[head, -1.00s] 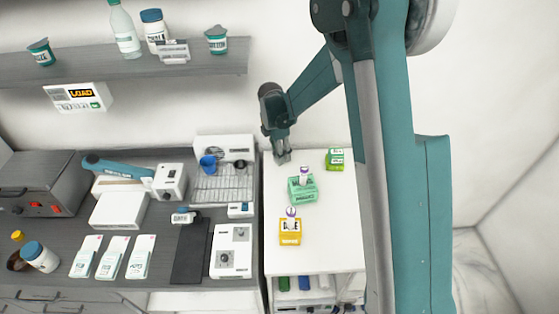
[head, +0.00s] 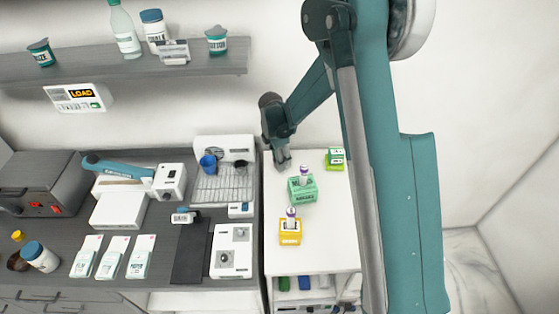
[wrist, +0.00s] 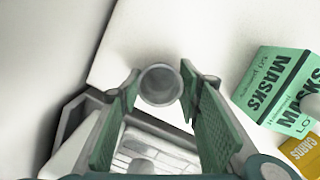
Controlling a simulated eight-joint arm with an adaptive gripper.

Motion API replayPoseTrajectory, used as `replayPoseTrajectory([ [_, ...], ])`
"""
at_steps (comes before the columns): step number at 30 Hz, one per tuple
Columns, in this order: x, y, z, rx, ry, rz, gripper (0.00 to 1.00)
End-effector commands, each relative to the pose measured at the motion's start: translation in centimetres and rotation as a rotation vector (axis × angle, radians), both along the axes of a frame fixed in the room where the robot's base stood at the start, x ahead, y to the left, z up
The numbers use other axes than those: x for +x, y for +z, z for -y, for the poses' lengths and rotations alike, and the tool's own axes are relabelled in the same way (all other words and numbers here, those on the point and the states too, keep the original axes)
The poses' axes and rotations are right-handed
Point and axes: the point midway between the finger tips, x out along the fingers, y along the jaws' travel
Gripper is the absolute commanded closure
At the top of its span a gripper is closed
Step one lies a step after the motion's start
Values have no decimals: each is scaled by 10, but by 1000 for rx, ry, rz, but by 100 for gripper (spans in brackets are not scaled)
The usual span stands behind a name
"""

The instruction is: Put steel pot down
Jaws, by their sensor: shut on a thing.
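The steel pot (wrist: 160,86) is a small round grey vessel, seen from above between the two finger pads in the wrist view. My gripper (wrist: 161,80) is shut on it. In the head view my gripper (head: 283,163) points down over the back left part of the white cabinet top (head: 325,232), close to its left edge. The pot is hard to make out there. I cannot tell whether its base touches the white top.
A green masks box (head: 302,190) stands right of the gripper, with a yellow box (head: 290,232) in front and a small green box (head: 335,159) at the back right. A wire drying rack (head: 225,185) is to the left. The cabinet's front right is clear.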

Motion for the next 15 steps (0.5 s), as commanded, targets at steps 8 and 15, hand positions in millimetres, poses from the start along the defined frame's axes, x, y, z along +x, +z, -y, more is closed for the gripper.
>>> replayPoseTrajectory([
  [8, 0, -4, 0, 0, 0, 0, 63],
  [15, 0, -3, 0, 0, 0, 0, 51],
])
